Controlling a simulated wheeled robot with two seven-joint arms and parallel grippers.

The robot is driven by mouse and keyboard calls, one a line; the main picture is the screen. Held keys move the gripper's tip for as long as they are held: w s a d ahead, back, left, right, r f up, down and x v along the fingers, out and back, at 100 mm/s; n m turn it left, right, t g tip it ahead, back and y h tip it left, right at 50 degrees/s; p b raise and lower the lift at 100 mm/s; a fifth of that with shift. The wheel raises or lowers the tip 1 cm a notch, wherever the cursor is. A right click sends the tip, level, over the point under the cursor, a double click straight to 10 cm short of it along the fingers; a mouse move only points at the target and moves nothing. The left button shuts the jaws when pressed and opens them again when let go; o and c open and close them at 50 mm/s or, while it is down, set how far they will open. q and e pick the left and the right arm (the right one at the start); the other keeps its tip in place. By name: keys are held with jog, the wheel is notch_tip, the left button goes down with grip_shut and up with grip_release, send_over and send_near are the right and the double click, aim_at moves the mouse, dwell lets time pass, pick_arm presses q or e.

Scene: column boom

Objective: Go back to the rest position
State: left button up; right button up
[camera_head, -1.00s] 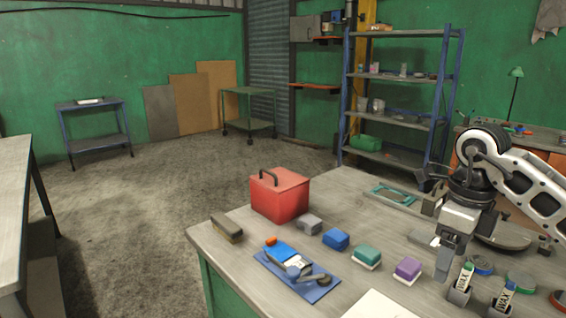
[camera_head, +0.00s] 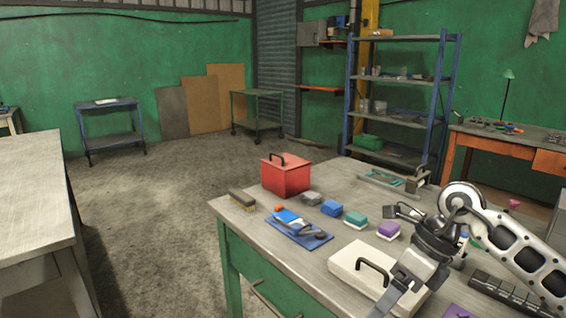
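My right arm comes in from the right over the green workbench (camera_head: 237,210). My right gripper (camera_head: 388,301) points down and to the left, in front of the white case with a black handle (camera_head: 345,257), covering part of it. Its fingertips are near the bottom edge of the picture, and I cannot tell if they are apart or together. I see nothing clearly held. My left gripper is not in view.
On the bench are a red box (camera_head: 287,178), a brush (camera_head: 242,200), a blue tray (camera_head: 318,240) with tools, and grey, blue (camera_head: 331,208), teal (camera_head: 355,219) and purple (camera_head: 389,231) blocks. Another table (camera_head: 35,195) stands left. The floor between is clear.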

jog(key=s+a+r+m+t+y, duration=0.25)
jog(key=a+m+y, duration=0.25)
jog(key=a+y, duration=0.25)
jog(key=s+a+r+m+t+y, duration=0.1)
jog(key=s+a+m+t+y, duration=0.2)
jog(key=a+m+y, duration=0.4)
jog(key=w+d+f+m+t+h, duration=0.1)
jog(key=d+f+m+t+h, duration=0.35)
jog(key=m, duration=0.65)
jog(key=d+f+m+t+h, duration=0.2)
jog(key=f+m+t+h, duration=0.3)
jog(key=m+t+h, duration=0.45)
jog(key=s+d+f+m+g+h, duration=0.1)
jog(key=s+d+f+m+g, duration=0.1)
jog(key=s+f+m+g, duration=0.2)
jog(key=s+d+f+m+g+h, duration=0.2)
jog(key=s+f+m+g, duration=0.2)
jog(key=f, duration=0.7)
jog(key=s+m, duration=0.2)
jog(key=s, duration=0.1)
jog(key=shift+s+d+f+m, duration=0.25)
jog(key=shift+s+d+m, duration=0.05)
jog(key=shift+s+m, duration=0.1)
